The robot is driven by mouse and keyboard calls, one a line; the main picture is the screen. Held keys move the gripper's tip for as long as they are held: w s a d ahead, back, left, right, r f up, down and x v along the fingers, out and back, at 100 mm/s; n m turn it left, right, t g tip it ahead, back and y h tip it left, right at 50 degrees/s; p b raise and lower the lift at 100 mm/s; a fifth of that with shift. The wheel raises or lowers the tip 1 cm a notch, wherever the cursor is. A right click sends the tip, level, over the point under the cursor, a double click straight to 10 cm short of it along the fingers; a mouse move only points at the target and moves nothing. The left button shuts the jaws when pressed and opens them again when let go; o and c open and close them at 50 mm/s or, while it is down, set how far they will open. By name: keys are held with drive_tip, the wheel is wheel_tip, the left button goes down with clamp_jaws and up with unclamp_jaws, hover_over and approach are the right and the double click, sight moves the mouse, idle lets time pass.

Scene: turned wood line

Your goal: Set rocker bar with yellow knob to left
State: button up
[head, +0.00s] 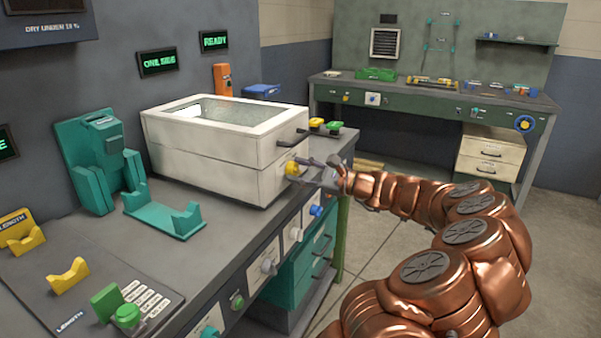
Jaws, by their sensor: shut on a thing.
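The yellow knob (291,168) shows at the front right end of the white box on the bench. My gripper (303,170) reaches in from the right, with its dark fingers at the knob. The fingers are shut on the yellow knob and partly cover it. The rocker bar itself is not clear to see, so I cannot tell which way it is tilted.
The white lidded box (220,184) stands on the grey bench (140,262). Below the bench edge are a blue knob (316,210) and a grey knob (268,266). A teal fixture (92,160) stands left. Open floor (385,245) separates this bench from the back bench (440,100).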

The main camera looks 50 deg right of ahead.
drive_tip(key=o, duration=1.1)
drive_tip(key=shift+o, duration=0.2)
drive_tip(key=shift+s, duration=0.1)
drive_tip(key=v, duration=1.1)
drive_tip(key=shift+s, duration=0.4)
drive_tip(key=shift+d, duration=0.15)
